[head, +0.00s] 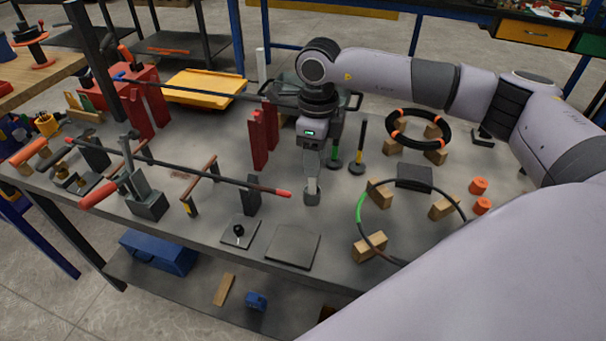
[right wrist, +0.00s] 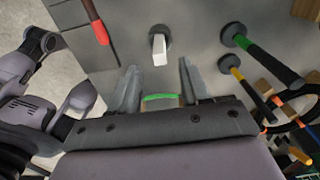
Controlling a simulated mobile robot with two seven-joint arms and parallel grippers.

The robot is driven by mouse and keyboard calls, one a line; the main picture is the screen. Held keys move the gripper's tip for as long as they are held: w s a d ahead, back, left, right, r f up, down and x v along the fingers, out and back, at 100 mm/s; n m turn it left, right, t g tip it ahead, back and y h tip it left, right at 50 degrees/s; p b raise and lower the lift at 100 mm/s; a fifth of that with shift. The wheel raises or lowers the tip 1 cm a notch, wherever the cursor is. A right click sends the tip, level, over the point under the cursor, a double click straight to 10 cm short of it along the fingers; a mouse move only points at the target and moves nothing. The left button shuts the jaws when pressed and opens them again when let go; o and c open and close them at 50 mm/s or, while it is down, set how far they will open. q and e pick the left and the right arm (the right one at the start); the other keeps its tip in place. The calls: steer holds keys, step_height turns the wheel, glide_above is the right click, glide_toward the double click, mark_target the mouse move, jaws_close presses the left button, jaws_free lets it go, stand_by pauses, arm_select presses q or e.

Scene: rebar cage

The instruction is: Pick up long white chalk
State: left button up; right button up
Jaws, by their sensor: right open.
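The long white chalk (right wrist: 159,50) stands upright in a small round dark holder (right wrist: 157,33) in the right wrist view. It lies ahead of my right gripper (right wrist: 158,72), lined up between the two spread fingertips. The fingers are open and hold nothing. In the head view my right gripper (head: 312,168) points down over the table, directly above the round holder (head: 312,199). The gripper hides most of the chalk there. I cannot tell how far the fingertips are above it. My left gripper is not in view.
A red-tipped bar (head: 230,181) ends just left of the gripper. A large ring on wooden blocks (head: 370,245) lies at right. Flat dark plates (head: 292,246) lie in front.

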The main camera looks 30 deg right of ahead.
mark_target(313, 180)
steer(key=shift+w, duration=0.25)
steer(key=shift+f, duration=0.2)
step_height(313, 180, down, 5)
steer(key=shift+s+a+f+p, duration=0.1)
steer(key=shift+a+f+p, duration=0.1)
steer(key=shift+p, duration=0.5)
steer(key=shift+f, duration=0.6)
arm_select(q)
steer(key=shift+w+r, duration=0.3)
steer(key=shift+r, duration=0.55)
arm_select(e)
jaws_close()
